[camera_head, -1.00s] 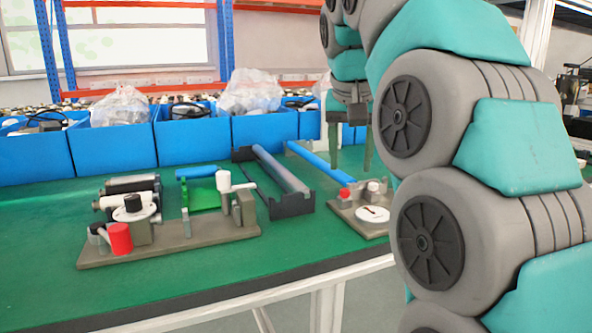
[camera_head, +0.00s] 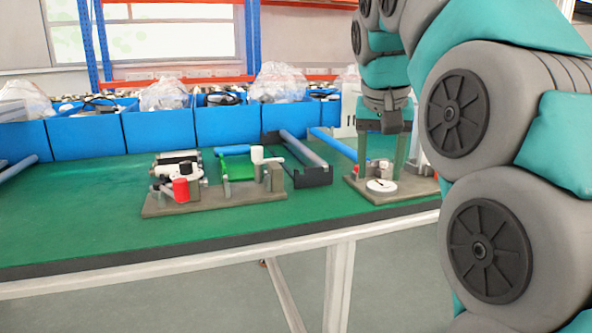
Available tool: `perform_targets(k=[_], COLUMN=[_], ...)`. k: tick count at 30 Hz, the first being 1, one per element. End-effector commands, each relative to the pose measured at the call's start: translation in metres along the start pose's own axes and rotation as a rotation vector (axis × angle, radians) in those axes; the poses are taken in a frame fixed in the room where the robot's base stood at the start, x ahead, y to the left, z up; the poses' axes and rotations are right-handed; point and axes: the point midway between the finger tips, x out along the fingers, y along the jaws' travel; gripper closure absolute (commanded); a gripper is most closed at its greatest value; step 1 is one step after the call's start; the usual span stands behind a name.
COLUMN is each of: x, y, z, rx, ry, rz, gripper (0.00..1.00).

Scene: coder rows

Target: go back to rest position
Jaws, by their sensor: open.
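My gripper (camera_head: 382,170) hangs from my teal and grey arm on the right of the view, pointing down. Its two grey-green fingers are apart. In the picture the fingertips overlap the small fixture plate (camera_head: 410,189), which carries a white dial (camera_head: 381,187); whether they touch it I cannot tell. Nothing shows held between the fingers. The lower finger ends are partly hidden among the small parts on the plate.
A green table (camera_head: 90,215) bears a larger fixture (camera_head: 215,203) with a red cylinder (camera_head: 181,190), and a dark rail stand (camera_head: 312,177). Blue bins (camera_head: 160,131) line the back. The table's front edge (camera_head: 200,246) is clear. Floor shows below.

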Motion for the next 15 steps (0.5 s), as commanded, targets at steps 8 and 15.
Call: perform_targets(k=[8, 15], x=[0.02, 0.058], y=[0.008, 0.02], z=[0.027, 0.078], rx=[-0.05, -0.121], ry=[-0.047, -0.134], rz=[0.012, 0.022], gripper=[0.43, 0.43])
